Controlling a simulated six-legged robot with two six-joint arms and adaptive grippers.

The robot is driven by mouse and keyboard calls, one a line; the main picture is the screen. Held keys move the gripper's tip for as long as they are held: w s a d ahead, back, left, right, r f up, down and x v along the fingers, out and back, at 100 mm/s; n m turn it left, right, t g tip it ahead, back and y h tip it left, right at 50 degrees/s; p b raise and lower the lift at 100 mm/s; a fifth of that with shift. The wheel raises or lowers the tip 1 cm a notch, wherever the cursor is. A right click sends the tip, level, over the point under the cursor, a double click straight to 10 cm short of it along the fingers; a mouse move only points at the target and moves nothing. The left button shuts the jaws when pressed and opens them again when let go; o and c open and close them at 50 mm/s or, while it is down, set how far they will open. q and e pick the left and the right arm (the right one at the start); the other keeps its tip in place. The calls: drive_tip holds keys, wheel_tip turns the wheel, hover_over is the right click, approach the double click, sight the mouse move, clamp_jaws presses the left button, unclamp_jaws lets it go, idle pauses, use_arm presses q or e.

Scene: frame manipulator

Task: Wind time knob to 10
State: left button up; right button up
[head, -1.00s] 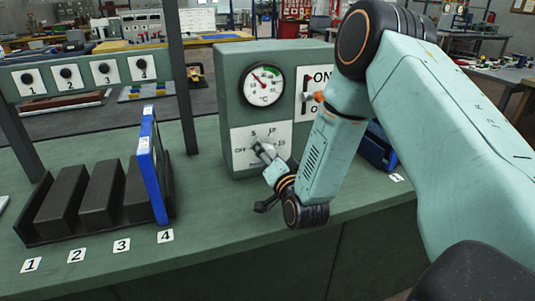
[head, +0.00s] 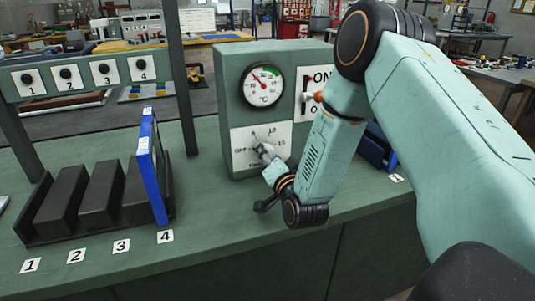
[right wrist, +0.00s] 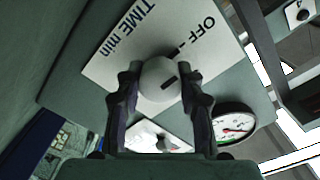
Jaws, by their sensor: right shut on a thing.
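The time knob (right wrist: 157,92) is a round, pale knob on the white "TIME, min" plate (right wrist: 125,45). In the right wrist view it sits between the two fingers of my right gripper (right wrist: 158,78), which is shut on it. A short dark mark shows on the knob, right of its centre in that view. In the head view my right gripper (head: 263,151) covers most of the knob and part of the scale on the plate (head: 240,163). "10" is readable above it; the knob's exact setting cannot be told. My left gripper is out of view.
A rack (head: 90,200) with black blocks and a blue panel (head: 150,165) stands left. The bench between is clear.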

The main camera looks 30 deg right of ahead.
drive_tip(key=m+b, duration=0.4)
drive_tip(key=m, duration=0.2)
drive_tip(key=shift+w, duration=0.1)
drive_tip(key=m+b, duration=0.4)
drive_tip(key=m, duration=0.1)
drive_tip(key=shift+m, duration=0.3)
drive_tip(key=m+b, duration=0.5)
drive_tip(key=m, duration=0.1)
drive_tip(key=shift+r, duration=0.15)
drive_tip(key=m+b, duration=0.4)
drive_tip(key=m, duration=0.2)
drive_tip(key=shift+d+r, duration=0.1)
drive_tip(key=shift+r, duration=0.05)
